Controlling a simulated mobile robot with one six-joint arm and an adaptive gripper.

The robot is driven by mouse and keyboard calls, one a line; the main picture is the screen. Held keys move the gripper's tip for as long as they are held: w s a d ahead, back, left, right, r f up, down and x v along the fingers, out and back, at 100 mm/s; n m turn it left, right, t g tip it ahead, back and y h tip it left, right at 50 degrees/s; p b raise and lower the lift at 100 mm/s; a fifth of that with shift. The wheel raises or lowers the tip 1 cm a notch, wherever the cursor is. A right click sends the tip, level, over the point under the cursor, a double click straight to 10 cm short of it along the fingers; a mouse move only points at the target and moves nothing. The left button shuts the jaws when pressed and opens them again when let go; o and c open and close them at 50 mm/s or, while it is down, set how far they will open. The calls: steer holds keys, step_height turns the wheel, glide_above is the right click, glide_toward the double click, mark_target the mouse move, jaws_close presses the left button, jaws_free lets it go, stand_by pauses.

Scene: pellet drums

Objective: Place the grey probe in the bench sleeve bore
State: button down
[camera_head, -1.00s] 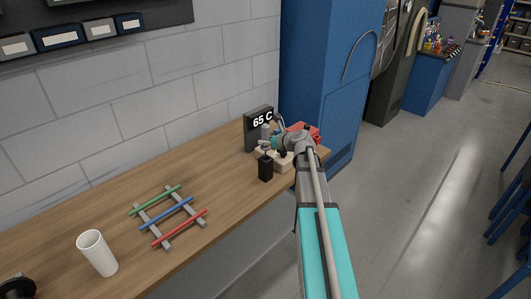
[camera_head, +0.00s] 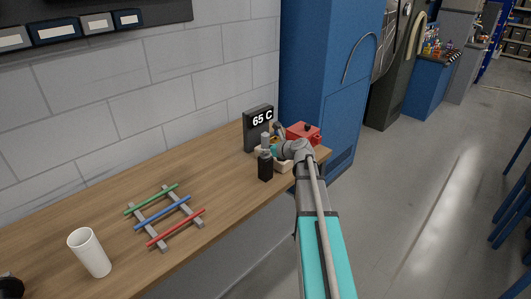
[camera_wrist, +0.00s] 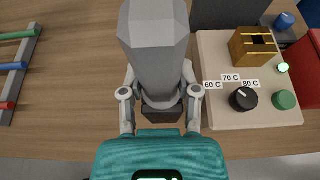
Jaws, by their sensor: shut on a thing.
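My gripper (camera_wrist: 160,98) is shut on the grey probe (camera_wrist: 155,45), a faceted grey handle that stands up between the fingers in the wrist view. In the head view the probe (camera_head: 265,139) shows upright just left of my gripper (camera_head: 276,149). The black bench sleeve (camera_head: 265,166) stands on the bench directly below the probe in that view. In the wrist view a dark block (camera_wrist: 150,112), apparently the sleeve, lies under the fingers. The bore and the probe's lower end are hidden, so I cannot tell whether the probe is in it.
Right of the sleeve is a beige control unit (camera_wrist: 222,110) with a black knob (camera_wrist: 243,99), green button and brass block. Behind stand a 65 C display (camera_head: 258,130) and a red box (camera_head: 303,133). A rack of coloured rods (camera_head: 165,217) and white cup (camera_head: 90,252) are left.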

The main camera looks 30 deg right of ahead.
steer(key=shift+f, duration=0.15)
steer(key=shift+c, duration=1.7)
jaws_free()
steer(key=p+v, duration=0.4)
steer(key=v, duration=1)
steer(key=shift+p, duration=0.4)
steer(key=shift+a+f, duration=0.1)
steer(key=shift+a, duration=0.05)
